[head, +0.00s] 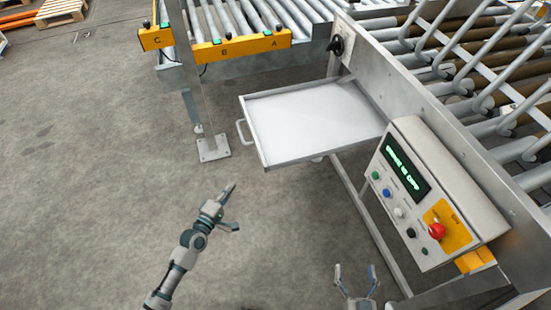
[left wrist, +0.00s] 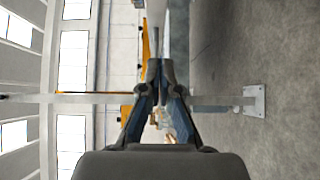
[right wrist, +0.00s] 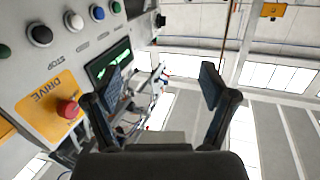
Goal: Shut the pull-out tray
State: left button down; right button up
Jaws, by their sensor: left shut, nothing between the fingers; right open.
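The pull-out tray (head: 315,122) is a shallow, light-grey tray standing out from the side of the roller conveyor frame. Its handle (head: 240,132) is a small bar on the tray's left end. My left gripper (head: 232,205) is below and left of the tray in the head view, apart from it and empty. In the left wrist view my left fingers (left wrist: 160,68) are together. My right gripper (head: 356,272) is open and empty, low in the head view beside the control panel. Its spread fingers (right wrist: 165,88) also show in the right wrist view.
The control panel (head: 436,190) with a red knob (head: 437,231) and several buttons juts out right of the tray. A grey post (head: 213,148) with a floor plate stands left of the tray. A yellow bar (head: 242,48) marked A and B hangs behind. Open floor lies at left.

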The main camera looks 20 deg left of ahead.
pick_arm(q)
jog(key=w, duration=0.1)
jog(key=b, duration=0.2)
send_near(260, 157)
jog(key=w+a+f, duration=0.1)
jog(key=w+a, duration=0.1)
jog(key=w, duration=0.2)
jog(key=w+d, duration=0.2)
jog(key=shift+w+d, duration=0.3)
jog(key=shift+d, duration=0.1)
pick_arm(e)
jog(key=r+t, duration=0.4)
jog(key=r, duration=0.1)
jog(key=shift+s+a+y, duration=0.2)
jog(key=shift+y, duration=0.1)
